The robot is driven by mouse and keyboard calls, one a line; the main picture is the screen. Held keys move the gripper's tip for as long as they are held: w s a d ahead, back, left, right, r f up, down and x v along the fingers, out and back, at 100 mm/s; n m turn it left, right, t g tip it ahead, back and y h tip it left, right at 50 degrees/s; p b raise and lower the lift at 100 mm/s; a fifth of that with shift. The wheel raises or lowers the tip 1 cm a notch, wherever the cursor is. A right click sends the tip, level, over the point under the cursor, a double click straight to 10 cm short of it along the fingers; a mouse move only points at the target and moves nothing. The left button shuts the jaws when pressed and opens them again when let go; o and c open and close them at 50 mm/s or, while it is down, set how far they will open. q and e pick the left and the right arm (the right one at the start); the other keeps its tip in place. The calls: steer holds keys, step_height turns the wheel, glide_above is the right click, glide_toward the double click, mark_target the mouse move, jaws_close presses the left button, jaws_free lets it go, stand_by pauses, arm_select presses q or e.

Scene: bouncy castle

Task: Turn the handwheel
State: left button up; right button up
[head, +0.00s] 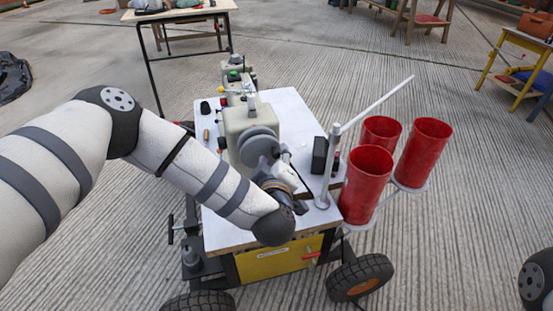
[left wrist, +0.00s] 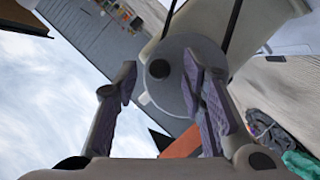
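The handwheel (head: 258,133) is a grey disc on the end of a beige machine (head: 236,116) on the white-topped cart. In the left wrist view the handwheel (left wrist: 178,48) shows as a round face with a dark hub and a small tab on its rim. My left gripper (left wrist: 160,78) is open. Its two padded fingers are spread, with the hub between them in the picture and the right finger overlapping the disc. I cannot tell whether they touch it. In the head view my left wrist partly hides the gripper and wheel. My right gripper is out of view.
The white cart top (head: 291,108) carries a black box (head: 320,155) and a slanted grey pole (head: 372,105). Several red cups (head: 367,172) hang at the cart's right side. More machines stand behind. A table (head: 178,15) is at the back; the ribbed floor around is mostly clear.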

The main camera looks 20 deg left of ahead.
arm_select(q)
steer(key=shift+w+a+f, duration=0.15)
steer(key=shift+w, duration=0.3)
jaws_close()
